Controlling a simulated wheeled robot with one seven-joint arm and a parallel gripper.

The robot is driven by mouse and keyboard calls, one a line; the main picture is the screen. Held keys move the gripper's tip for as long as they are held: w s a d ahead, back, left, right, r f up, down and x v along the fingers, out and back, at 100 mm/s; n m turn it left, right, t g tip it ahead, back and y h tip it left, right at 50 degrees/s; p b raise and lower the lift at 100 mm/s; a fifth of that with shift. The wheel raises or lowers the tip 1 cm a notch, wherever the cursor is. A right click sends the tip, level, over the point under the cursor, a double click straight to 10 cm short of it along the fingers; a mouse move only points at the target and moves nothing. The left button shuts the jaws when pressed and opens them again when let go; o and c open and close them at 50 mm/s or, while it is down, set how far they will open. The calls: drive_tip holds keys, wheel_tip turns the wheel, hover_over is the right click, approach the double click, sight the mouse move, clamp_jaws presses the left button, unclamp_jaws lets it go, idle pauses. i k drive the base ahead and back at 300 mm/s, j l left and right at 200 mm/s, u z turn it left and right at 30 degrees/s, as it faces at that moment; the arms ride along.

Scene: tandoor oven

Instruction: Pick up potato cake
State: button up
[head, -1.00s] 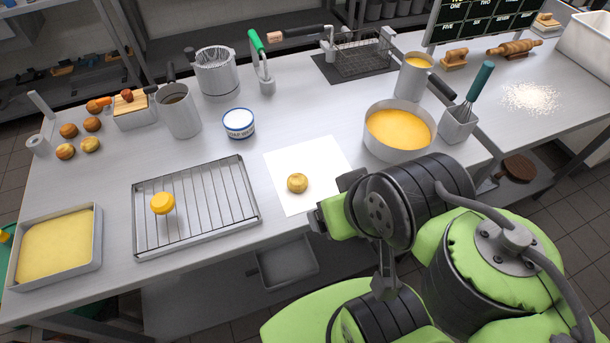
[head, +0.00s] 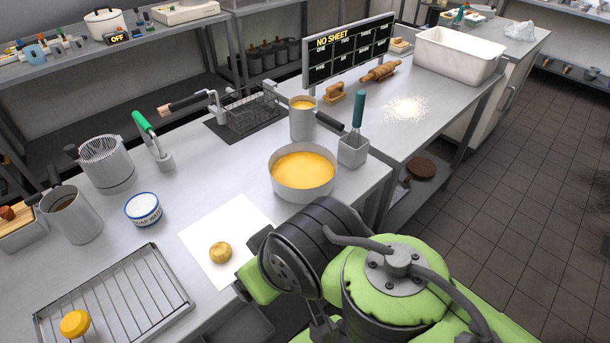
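A small round golden-brown cake (head: 220,252), which looks like the potato cake, lies on a white paper sheet (head: 206,228) near the front of the steel table. My green and black arm stands at the front of the table, just right of the sheet. No gripper fingers can be made out, and nothing touches the cake. A yellow round piece (head: 75,323) lies on the wire rack (head: 140,293) at the lower left.
A wide pan of yellow liquid (head: 303,172) stands behind my arm. A blue-and-white tub (head: 143,210), a grey pitcher (head: 72,214) and a fryer basket (head: 250,110) are on the table. Open tiled floor (head: 520,200) lies to the right.

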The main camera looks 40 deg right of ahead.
sight(220, 253)
drive_tip(key=j+u, duration=0.5)
drive_tip(key=u, duration=0.2)
drive_tip(key=j+u, duration=0.3)
